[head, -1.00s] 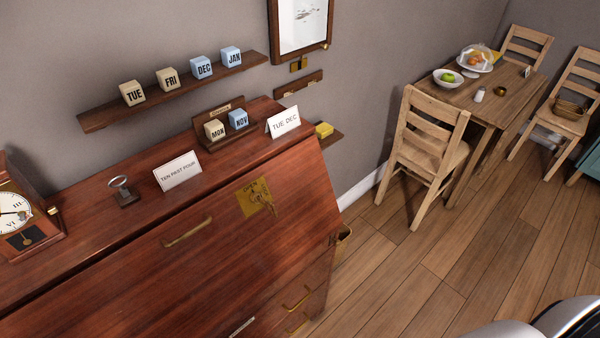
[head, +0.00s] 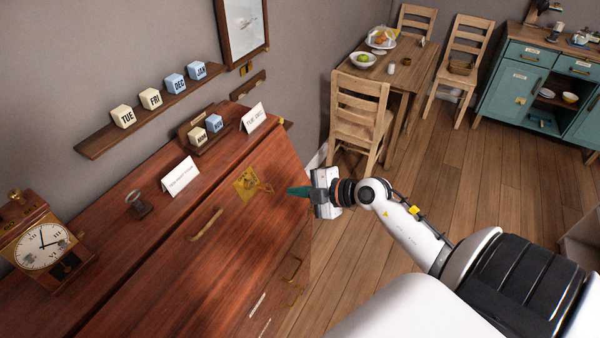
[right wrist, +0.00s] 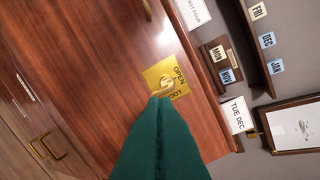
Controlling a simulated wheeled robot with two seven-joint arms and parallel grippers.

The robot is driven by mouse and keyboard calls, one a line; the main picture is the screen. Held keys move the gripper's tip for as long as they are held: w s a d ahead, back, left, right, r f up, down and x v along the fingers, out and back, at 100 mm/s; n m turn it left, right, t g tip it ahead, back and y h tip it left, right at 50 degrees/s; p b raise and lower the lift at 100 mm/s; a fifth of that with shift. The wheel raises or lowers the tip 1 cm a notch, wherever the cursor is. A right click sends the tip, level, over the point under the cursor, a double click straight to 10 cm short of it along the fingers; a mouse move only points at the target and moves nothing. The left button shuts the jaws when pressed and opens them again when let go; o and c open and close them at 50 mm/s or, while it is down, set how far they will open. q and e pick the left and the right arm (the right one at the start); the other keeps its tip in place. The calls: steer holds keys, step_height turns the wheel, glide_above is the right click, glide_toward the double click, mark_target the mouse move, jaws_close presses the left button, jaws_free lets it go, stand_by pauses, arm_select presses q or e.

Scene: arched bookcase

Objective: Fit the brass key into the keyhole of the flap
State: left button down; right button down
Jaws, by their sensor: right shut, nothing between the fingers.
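The flap (head: 200,235) is the sloping reddish wood front of the bureau. On it is a brass plate (head: 244,178), which reads OPEN and LOCK in the right wrist view (right wrist: 178,90). The brass key (head: 265,187) stands out from the plate; the keyhole is hidden behind it, so I cannot tell how deep it sits. My right gripper (head: 291,191), with green fingers, is shut and empty, just right of the key. In the right wrist view its fingertips (right wrist: 160,98) overlap the key's lower end; I cannot tell whether they touch. My left gripper is out of view.
A clock (head: 42,245), a card (head: 180,176) and a small stand with a ring (head: 138,203) are on the bureau top. A brass handle (head: 206,225) juts from the flap. A table and chairs (head: 360,118) stand beyond. Floor right of the bureau is clear.

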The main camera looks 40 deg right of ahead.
mark_target(270, 185)
steer(key=w+b, duration=0.1)
steer(key=w+a+b, duration=0.1)
steer(key=w, duration=0.1)
steer(key=w+a+b, duration=0.1)
steer(key=b, duration=0.1)
steer(key=shift+w+f, duration=0.2)
steer(key=shift+w, duration=0.2)
steer(key=shift+w+a+f+h+p, duration=0.15)
steer(key=shift+w+f+h+p, duration=0.05)
steer(key=shift+w+h+p, duration=0.1)
stand_by(0.6)
